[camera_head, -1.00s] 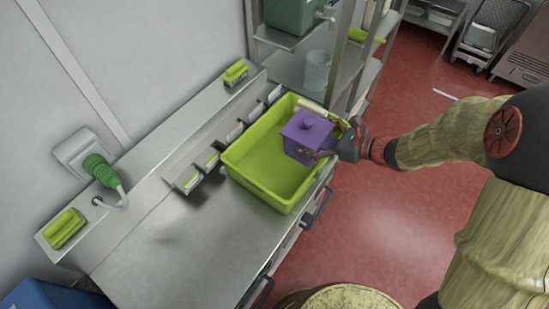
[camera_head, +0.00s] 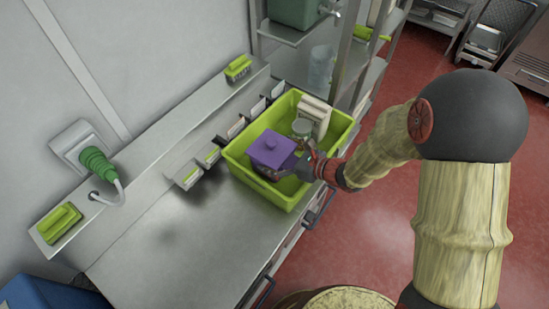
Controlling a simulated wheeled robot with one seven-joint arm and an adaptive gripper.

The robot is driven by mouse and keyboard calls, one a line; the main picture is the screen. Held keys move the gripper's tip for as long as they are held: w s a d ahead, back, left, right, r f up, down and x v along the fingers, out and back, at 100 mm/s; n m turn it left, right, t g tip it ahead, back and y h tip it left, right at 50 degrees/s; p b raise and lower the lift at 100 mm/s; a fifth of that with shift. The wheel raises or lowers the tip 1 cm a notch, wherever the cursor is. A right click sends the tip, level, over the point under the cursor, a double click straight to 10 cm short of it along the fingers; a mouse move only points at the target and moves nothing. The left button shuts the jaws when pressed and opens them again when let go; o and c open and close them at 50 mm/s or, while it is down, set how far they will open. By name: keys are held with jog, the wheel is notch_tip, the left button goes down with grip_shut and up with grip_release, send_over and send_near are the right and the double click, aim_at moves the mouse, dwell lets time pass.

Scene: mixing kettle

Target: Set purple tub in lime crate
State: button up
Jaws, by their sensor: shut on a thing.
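The tub and my gripper hide part of the crate's inside.
Behind the tub in the crate are a pale block-like item (camera_head: 314,118) and a greenish round container (camera_head: 301,127). The steel counter (camera_head: 185,240) is clear in front of the crate. A metal shelf rack (camera_head: 353,60) stands behind it.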

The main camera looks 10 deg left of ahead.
jog(key=shift+w+f, duration=0.1)
jog(key=shift+f, duration=0.6)
jog(key=shift+r, duration=0.1)
